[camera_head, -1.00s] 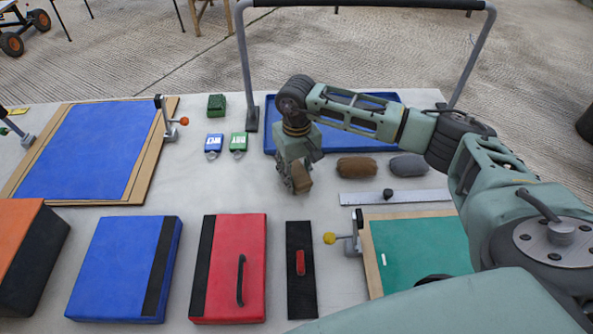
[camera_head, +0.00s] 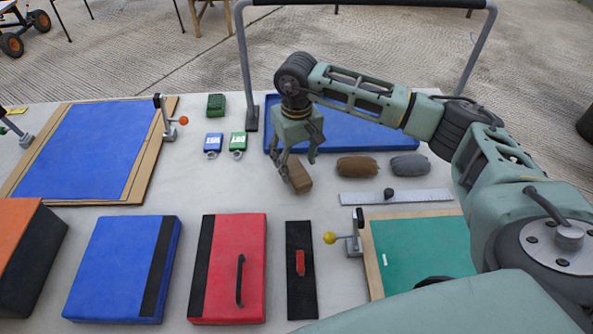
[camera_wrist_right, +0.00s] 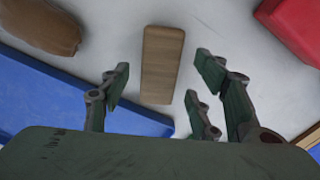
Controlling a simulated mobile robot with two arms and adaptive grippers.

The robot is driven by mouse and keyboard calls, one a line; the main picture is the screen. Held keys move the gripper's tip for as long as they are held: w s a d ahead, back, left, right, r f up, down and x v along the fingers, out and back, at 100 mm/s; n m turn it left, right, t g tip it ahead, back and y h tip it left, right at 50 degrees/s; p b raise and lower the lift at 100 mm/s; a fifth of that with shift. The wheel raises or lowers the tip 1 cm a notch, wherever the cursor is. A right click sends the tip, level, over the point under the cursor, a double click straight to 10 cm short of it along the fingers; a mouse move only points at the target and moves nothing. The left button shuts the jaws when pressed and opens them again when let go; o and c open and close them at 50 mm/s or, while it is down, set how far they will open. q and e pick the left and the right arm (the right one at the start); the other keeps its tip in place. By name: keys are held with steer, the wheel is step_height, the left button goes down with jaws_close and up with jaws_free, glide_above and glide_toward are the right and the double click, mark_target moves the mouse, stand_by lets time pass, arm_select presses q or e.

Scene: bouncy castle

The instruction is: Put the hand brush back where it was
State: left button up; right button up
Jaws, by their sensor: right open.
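The hand brush is most likely the plain brown wooden block (camera_head: 300,178), which lies on the pale table in front of the blue tray; no bristles show. My right gripper (camera_head: 298,162) is just above it with its fingers spread, and one finger overlaps the block in the head view. In the right wrist view the block (camera_wrist_right: 162,65) lies between the open fingers of my right gripper (camera_wrist_right: 160,88), with gaps on both sides. My left gripper is not in view.
A brown roll (camera_head: 357,167) and a grey roll (camera_head: 408,165) lie right of the block. The blue tray (camera_head: 270,130) and a metal frame (camera_head: 248,80) stand behind. A steel ruler (camera_head: 420,196), a black strip (camera_head: 300,235) and a red case (camera_head: 228,290) are nearer.

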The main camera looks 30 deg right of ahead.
mark_target(297, 171)
step_height(297, 171, up, 8)
steer(key=shift+f+b, duration=0.15)
steer(key=shift+b, duration=0.3)
steer(key=shift+f, duration=0.1)
